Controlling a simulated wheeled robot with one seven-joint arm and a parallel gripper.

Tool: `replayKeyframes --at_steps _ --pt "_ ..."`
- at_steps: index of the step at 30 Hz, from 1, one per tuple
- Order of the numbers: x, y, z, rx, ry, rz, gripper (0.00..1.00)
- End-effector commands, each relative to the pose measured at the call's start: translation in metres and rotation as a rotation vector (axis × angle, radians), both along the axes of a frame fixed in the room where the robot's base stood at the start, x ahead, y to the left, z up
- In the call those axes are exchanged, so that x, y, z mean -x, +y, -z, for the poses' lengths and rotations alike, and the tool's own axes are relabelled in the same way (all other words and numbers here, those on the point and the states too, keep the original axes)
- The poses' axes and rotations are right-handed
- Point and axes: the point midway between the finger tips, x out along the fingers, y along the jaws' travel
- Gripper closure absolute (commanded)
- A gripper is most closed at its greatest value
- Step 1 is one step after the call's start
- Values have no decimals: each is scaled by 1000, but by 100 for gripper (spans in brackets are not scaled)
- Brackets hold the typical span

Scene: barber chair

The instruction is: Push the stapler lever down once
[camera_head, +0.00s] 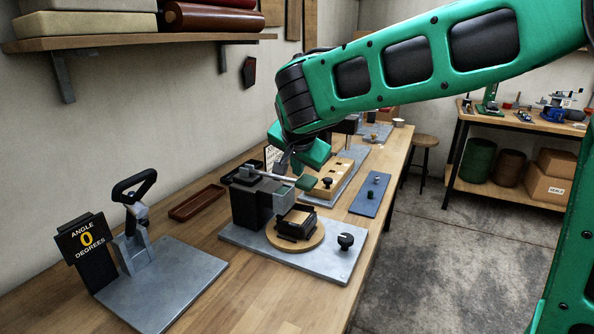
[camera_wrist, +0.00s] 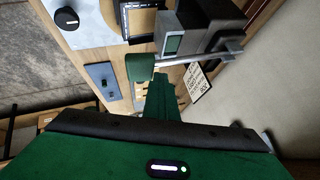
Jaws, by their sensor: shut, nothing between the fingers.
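The stapler (camera_head: 251,200) is a dark block with a grey head on a grey plate, near the middle of the bench in the head view. Its lever (camera_head: 285,178) is a pale rod, roughly level, ending in a green grip (camera_head: 307,183). My gripper (camera_head: 297,168) is shut and empty, pointing down close above the lever near its grip. In the wrist view my gripper's green fingers (camera_wrist: 161,76) lie beside the green grip (camera_wrist: 140,67) and the lever rod (camera_wrist: 190,58). I cannot tell whether they touch.
A wooden disc (camera_head: 314,240) with a black frame sits before the stapler, beside a black knob (camera_head: 345,241). At left stands a fixture (camera_head: 138,245) with a black handle and an angle sign (camera_head: 86,240). A brown tray (camera_head: 197,202) and blue plate (camera_head: 371,195) lie nearby.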

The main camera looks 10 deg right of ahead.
Motion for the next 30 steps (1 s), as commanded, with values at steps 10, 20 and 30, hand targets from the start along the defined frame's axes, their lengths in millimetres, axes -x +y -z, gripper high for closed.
replayKeyframes --at_steps 10,20,30 --pt "0 -1 1 1 3 1 100" --pt "0 0 -6 1 2 2 100" --pt "-2 1 -24 1 1 4 100"
